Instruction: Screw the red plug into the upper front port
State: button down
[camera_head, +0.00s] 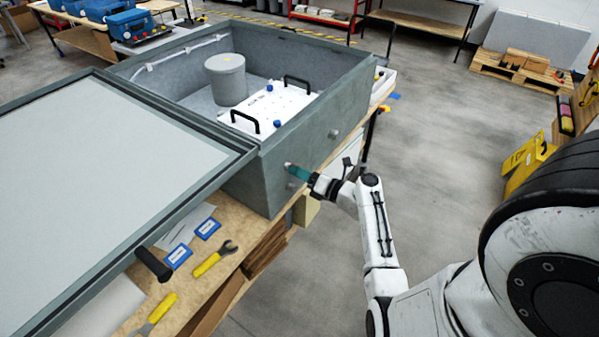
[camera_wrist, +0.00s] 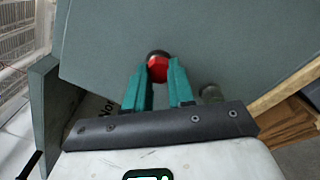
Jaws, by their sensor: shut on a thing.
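The red plug (camera_wrist: 158,68) shows in the wrist view between the tips of my teal fingers, against the grey front wall of the analyser housing (camera_wrist: 215,40). My gripper (camera_wrist: 160,78) is shut on the plug. A dark rim shows just beyond the plug at the wall; the port itself is hidden, and I cannot tell how deep the plug sits. In the head view my gripper (camera_head: 290,168) is at the housing's front wall (camera_head: 255,185), near its left corner, and the plug is not clearly visible. A grey fitting (camera_wrist: 211,93) sits beside my right finger.
A round grey knob (camera_head: 333,134) sticks out of the same wall farther right. The open lid (camera_head: 110,150) spreads to the left. Yellow-handled tools (camera_head: 213,260) and blue cards (camera_head: 208,228) lie on the wooden bench (camera_head: 235,250).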

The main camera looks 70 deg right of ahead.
jog(key=c, duration=0.9)
grip_release()
jog(key=shift+v, duration=3.45)
jog(key=shift+r, duration=0.1)
jog(key=w+a+f+n+g+y+b, duration=0.15)
jog(key=a+f+n+g+y, duration=0.3)
jog(key=a+n, duration=0.6)
jog(key=w+a+f+n+g+y+b, duration=0.15)
jog(key=a+f+n+g+y, duration=0.3)
jog(key=a+n, duration=0.55)
jog(key=s+a+n+g+h, duration=0.1)
jog(key=s+a+n+g, duration=0.1)
jog(key=n, duration=0.7)
jog(key=s+a+n+g+h+b, duration=0.1)
jog(key=s+a+n+g+h, duration=0.1)
jog(key=s+a+n, duration=0.3)
jog(key=s+a+n+g+h+b, duration=0.1)
jog(key=s+a+n+g+h, duration=0.1)
jog(key=n, duration=1.1)
jog(key=shift+s+a+r+g, duration=0.35)
jog(key=shift+s+a+g, duration=0.45)
jog(key=shift+a+g, duration=0.1)
